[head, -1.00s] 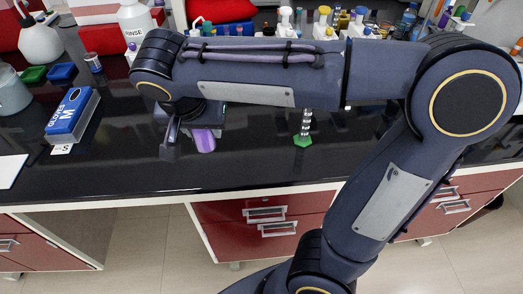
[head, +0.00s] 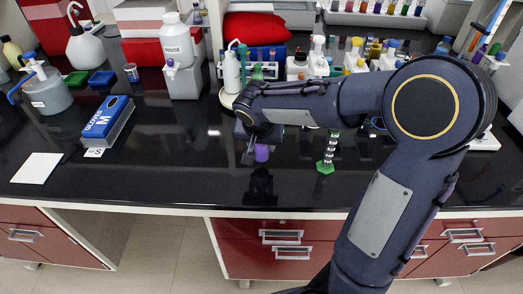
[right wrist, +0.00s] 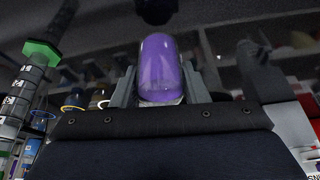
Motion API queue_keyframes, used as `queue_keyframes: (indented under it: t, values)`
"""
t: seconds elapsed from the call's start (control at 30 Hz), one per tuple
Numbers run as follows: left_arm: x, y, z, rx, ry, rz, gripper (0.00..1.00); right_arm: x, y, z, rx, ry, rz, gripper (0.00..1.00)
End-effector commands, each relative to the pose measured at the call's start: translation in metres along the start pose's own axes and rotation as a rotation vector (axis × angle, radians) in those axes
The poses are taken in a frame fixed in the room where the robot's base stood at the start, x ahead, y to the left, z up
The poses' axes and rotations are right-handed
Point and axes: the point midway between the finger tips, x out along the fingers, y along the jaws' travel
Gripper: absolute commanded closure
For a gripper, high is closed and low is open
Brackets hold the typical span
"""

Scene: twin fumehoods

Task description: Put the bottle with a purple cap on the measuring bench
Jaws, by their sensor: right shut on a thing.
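My right gripper (head: 250,150) is shut on the bottle with a purple cap (head: 261,153). The purple part shows below my wrist in the head view, with a dark reflection on the black benchtop beneath it. In the right wrist view the purple cap (right wrist: 160,65) sits between the two grey fingers (right wrist: 160,88). The rest of the bottle is mostly hidden by my gripper and arm. The bottle appears held above the glossy black bench (head: 180,185). I cannot tell which surface is the measuring bench. My left gripper is out of view.
A graduated cylinder with a green base (head: 325,167) stands right of my gripper. A white wash bottle (head: 231,72) stands behind it. A gloves box (head: 107,122) and a white sheet (head: 38,167) lie left. Several bottles (head: 355,55) crowd the back. The front middle is clear.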

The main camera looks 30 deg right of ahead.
Motion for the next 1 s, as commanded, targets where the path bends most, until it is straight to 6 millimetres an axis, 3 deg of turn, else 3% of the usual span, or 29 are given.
queue_keyframes:
  t: [0.2, 0.63, 0.67, 0.7, 0.8, 1.0]
  values:
    - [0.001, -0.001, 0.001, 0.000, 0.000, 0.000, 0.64, 0.027, 0.000, 0.011, -0.001, -0.001, 0.002, 0.86]
    - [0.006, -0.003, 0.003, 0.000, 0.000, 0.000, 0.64, 0.032, 0.000, 0.013, 0.000, 0.001, 0.000, 0.86]
    - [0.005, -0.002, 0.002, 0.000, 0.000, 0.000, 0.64, 0.030, 0.000, 0.013, 0.000, 0.000, 0.000, 0.55]
    - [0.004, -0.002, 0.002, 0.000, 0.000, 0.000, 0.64, 0.030, 0.000, 0.013, 0.000, 0.000, 0.001, 0.50]
    - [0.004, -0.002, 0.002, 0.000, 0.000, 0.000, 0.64, 0.030, 0.000, 0.013, 0.000, 0.000, 0.001, 0.38]
    - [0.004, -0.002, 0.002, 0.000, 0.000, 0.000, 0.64, 0.030, 0.000, 0.013, 0.000, 0.000, 0.001, 0.38]
